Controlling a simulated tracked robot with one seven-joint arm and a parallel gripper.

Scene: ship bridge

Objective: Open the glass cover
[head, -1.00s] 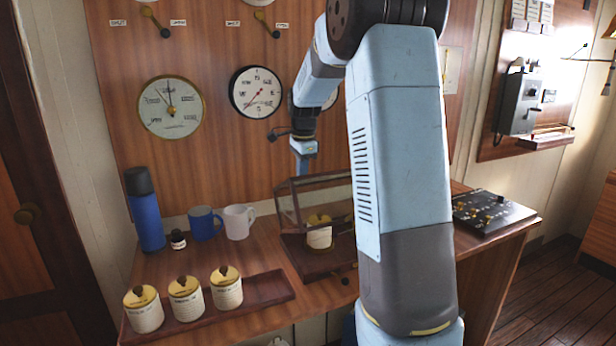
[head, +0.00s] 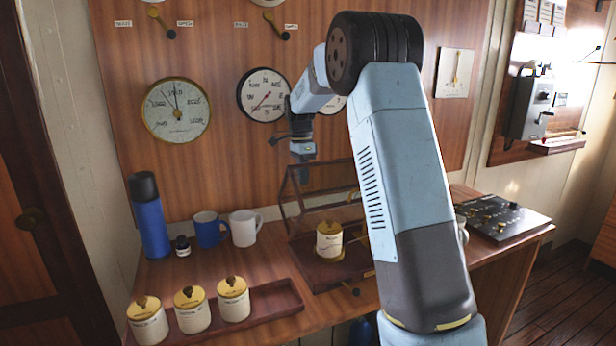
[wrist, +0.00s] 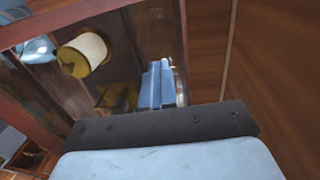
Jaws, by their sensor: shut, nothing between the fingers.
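The glass cover (head: 325,188) has a dark wooden frame and clear panes. In the head view it is tilted up and back on its wooden case base (head: 318,276), with the front open. A white jar with a yellow lid (head: 328,243) stands on the base, clear of the cover. My gripper (head: 304,178) is shut and empty, pointing down at the cover's upper left; its tips are seen dimly there, and I cannot tell whether they touch.
A tray (head: 265,312) with several similar jars lies front left. A blue mug (head: 208,230), a white mug (head: 244,228) and a blue flask (head: 150,220) stand left of the case. The gauge panel (head: 220,140) rises behind. A control box (head: 503,216) sits right.

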